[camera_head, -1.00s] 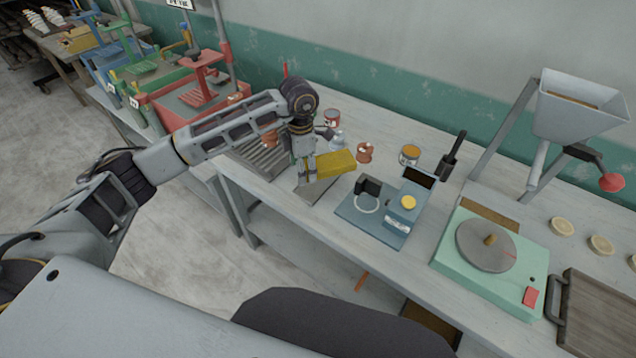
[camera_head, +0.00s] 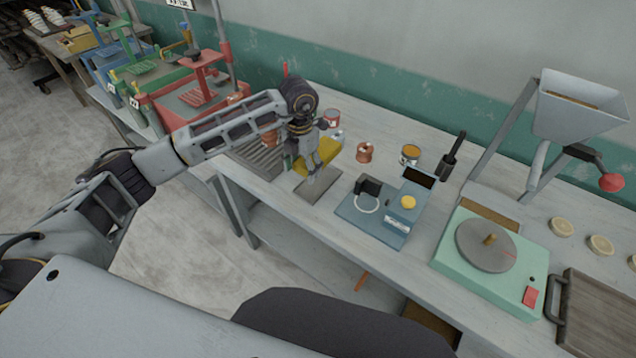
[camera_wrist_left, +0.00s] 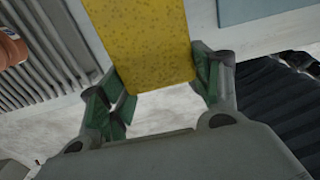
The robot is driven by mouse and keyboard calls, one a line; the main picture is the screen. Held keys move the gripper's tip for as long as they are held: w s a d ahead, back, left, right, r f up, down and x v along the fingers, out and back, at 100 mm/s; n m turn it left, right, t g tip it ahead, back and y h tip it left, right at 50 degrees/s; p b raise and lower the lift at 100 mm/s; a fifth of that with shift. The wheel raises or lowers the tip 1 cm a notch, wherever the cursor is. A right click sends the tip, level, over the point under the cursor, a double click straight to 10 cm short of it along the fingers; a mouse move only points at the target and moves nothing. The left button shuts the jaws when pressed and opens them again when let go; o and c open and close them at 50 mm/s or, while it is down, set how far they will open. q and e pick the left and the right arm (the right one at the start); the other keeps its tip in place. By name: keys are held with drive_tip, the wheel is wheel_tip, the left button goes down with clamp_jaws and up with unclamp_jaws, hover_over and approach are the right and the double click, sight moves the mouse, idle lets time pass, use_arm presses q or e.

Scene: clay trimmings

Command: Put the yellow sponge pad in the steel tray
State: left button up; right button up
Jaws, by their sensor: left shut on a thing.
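The yellow sponge pad (camera_head: 328,148) is held in my left gripper (camera_head: 312,170), partly hidden behind it in the head view. In the left wrist view the pad (camera_wrist_left: 143,45) runs up and away from between the green-padded fingers of my left gripper (camera_wrist_left: 163,98). A flat grey metal piece (camera_head: 318,190) lies on the bench just below the gripper and looks like the steel tray; its rim is too small to make out. The pad appears to be above the bench. My right gripper is not in view.
A ribbed grey rack (camera_head: 262,160) is left of the gripper. A blue device (camera_head: 375,225) with a ring stands to the right. A copper-coloured pot (camera_head: 364,152) and a can (camera_head: 410,155) stand behind. A green turntable unit (camera_head: 490,255) is farther right.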

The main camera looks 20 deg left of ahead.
use_arm(q)
drive_tip(key=shift+f, duration=0.1)
drive_tip(key=p, duration=0.1)
hover_over(305, 196)
wheel_tip(305, 196, down, 5)
drive_tip(key=shift+s+f, duration=0.1)
drive_tip(key=shift+f, duration=0.45)
drive_tip(key=shift+f, duration=0.1)
wheel_tip(305, 196, down, 2)
drive_tip(key=shift+f+p, duration=0.1)
drive_tip(key=shift+p, duration=0.3)
drive_tip(key=shift+f, duration=0.6)
drive_tip(key=shift+f, duration=0.2)
